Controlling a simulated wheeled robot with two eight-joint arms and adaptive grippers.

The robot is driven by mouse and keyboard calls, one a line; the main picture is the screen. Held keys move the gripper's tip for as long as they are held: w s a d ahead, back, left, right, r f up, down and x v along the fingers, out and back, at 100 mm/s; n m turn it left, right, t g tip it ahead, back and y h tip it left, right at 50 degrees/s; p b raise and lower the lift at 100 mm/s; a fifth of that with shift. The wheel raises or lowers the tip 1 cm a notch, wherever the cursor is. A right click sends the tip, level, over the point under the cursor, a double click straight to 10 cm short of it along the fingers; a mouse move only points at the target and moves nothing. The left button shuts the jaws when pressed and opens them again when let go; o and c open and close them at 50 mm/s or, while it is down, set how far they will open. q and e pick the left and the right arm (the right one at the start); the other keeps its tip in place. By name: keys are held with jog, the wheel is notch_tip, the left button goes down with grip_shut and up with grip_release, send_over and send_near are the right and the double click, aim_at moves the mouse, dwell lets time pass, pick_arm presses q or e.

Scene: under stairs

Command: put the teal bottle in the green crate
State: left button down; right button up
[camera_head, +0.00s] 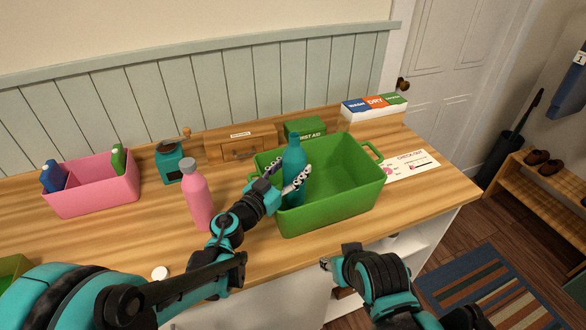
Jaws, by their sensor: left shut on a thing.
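The teal bottle (294,158) is upright at the left end of the green crate (335,209), with its lower part inside the crate walls. I cannot tell whether its base touches the crate floor. My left gripper (283,180) reaches over the crate's left side and is shut on the bottle, with a finger showing at its right side. The rest of the crate looks empty. My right gripper (325,264) is low in front of the counter's edge, below the crate. Its fingers are mostly hidden.
A pink bottle (198,194) stands left of the crate, close to my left arm. A pink bin (95,193), a teal grinder (171,165), a wooden box (238,149) and a green first aid box (304,127) line the back. A white lid (160,273) lies near the front.

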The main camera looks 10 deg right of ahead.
pick_arm(q)
jog(key=c, duration=0.9)
grip_release()
jog(key=shift+s+d+f, duration=0.15)
jog(key=shift+s+f, duration=0.1)
jog(key=shift+f, duration=0.05)
jog(key=o, duration=0.3)
jog(key=shift+s+d+f, duration=0.1)
jog(key=shift+r+p, duration=0.7)
jog(key=shift+p, duration=0.1)
jog(key=p+v, duration=0.1)
jog(key=v, duration=1)
jog(key=shift+a+p, duration=0.3)
jog(key=shift+p, duration=0.05)
